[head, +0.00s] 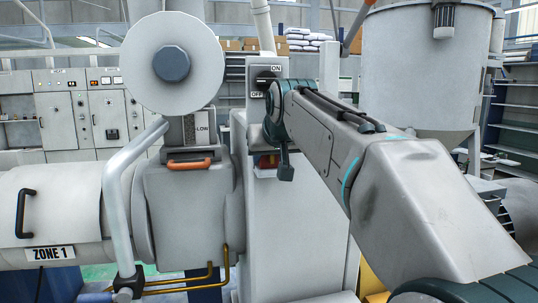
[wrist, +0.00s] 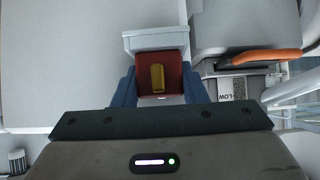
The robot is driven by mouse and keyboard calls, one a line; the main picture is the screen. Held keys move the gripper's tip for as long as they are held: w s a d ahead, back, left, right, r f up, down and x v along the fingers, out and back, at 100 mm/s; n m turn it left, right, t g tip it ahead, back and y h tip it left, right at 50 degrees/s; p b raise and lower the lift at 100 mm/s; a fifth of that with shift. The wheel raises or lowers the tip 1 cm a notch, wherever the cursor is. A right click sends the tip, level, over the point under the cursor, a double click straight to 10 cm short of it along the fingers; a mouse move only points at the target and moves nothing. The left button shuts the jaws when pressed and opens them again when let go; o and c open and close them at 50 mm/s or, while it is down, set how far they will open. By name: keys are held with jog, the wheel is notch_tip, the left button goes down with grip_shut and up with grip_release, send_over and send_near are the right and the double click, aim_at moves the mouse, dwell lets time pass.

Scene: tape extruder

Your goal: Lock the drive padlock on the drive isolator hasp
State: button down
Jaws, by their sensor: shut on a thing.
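The red padlock (wrist: 173,68), with a yellow patch on its face, sits between the two blue fingers of my gripper (wrist: 159,84) in the wrist view. My gripper is shut on it. In the head view the padlock (head: 266,161) shows only as a small red and orange patch beside my dark fingertip. The drive isolator (head: 267,76), with ON and OFF labels, is on the grey cabinet's upper front, above the padlock. My arm covers part of it. The hasp and the padlock's shackle cannot be made out.
A pale box or ledge (wrist: 155,41) lies right by the padlock. An orange handle (head: 189,164) is on the grey machine block to the left, below a big white disc (head: 172,95). A large hopper (head: 418,70) stands at the right.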

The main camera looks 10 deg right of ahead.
jog(key=shift+f+b, duration=0.3)
jog(key=shift+f, duration=0.05)
jog(key=shift+r, duration=0.15)
jog(key=shift+r+p, duration=0.65)
jog(key=shift+p, duration=0.1)
jog(key=shift+f+b, duration=0.7)
jog(key=shift+f, duration=0.1)
dwell(0.9)
jog(key=shift+r, duration=0.2)
jog(key=shift+r+p, duration=0.6)
jog(key=shift+p, duration=0.1)
jog(key=shift+f+b, duration=0.75)
jog(key=shift+f, duration=0.1)
dwell(0.9)
jog(key=c, duration=0.9)
grip_release()
